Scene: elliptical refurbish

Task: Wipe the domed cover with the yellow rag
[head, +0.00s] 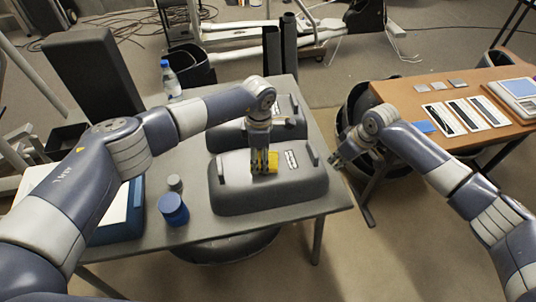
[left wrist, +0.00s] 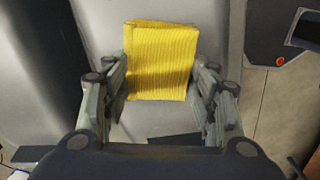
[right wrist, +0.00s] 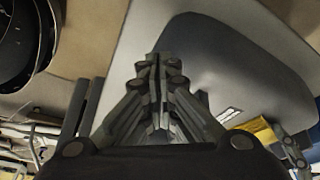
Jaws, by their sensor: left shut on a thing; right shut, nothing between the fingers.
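The grey domed cover (head: 232,196) lies near the front right of the grey table and fills the upper right of the right wrist view (right wrist: 225,60). My left gripper (head: 263,168) points down over the cover's middle, shut on the folded yellow rag (head: 272,163). The ribbed rag (left wrist: 160,62) spans between the fingers in the left wrist view. The rag is on or just above the cover; I cannot tell if it presses. My right gripper (head: 338,160) is shut and empty beside the table's right edge, right of the cover.
A second grey housing (head: 290,128) stands behind the cover. A blue jar (head: 173,210), a small grey jar (head: 175,183) and a bottle (head: 171,80) stand to the left on the grey table (head: 300,213). A wooden table (head: 440,88) with cards is at the right, across a floor gap.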

